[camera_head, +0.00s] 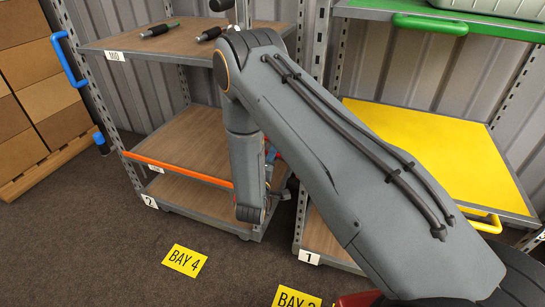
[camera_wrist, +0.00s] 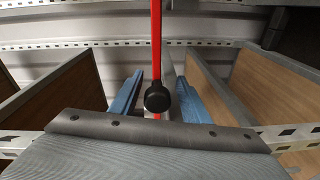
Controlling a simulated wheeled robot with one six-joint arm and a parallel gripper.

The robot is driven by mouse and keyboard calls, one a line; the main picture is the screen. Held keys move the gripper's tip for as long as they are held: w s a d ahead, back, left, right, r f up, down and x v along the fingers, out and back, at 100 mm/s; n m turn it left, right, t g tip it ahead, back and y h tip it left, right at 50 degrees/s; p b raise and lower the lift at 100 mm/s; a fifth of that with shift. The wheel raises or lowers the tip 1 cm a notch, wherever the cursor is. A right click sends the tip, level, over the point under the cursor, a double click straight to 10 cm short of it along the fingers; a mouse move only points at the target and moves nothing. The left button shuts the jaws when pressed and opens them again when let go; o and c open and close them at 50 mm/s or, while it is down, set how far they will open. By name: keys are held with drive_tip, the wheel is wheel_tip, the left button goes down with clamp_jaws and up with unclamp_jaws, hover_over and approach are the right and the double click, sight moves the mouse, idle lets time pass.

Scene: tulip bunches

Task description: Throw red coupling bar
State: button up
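In the wrist view the red bar (camera_wrist: 156,40) runs down the middle to a round black knob (camera_wrist: 157,97). My gripper (camera_wrist: 158,78) has its two blue fingers apart, one on each side of the bar and knob. Gaps show on both sides, though depth is hard to judge. In the head view my gripper (camera_head: 270,155) is mostly hidden behind my arm.
Cart 2's upper shelf (camera_head: 150,45) holds dark-handled objects. A yellow shelf (camera_head: 425,140) with a yellow handle stands right, below a green handle (camera_head: 430,24). Cardboard boxes (camera_head: 35,65) and a blue handle (camera_head: 68,62) are left. The floor by the BAY 4 sign (camera_head: 185,261) is clear.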

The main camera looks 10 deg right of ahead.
drive_tip(key=v, duration=0.7)
drive_tip(key=shift+s, duration=0.35)
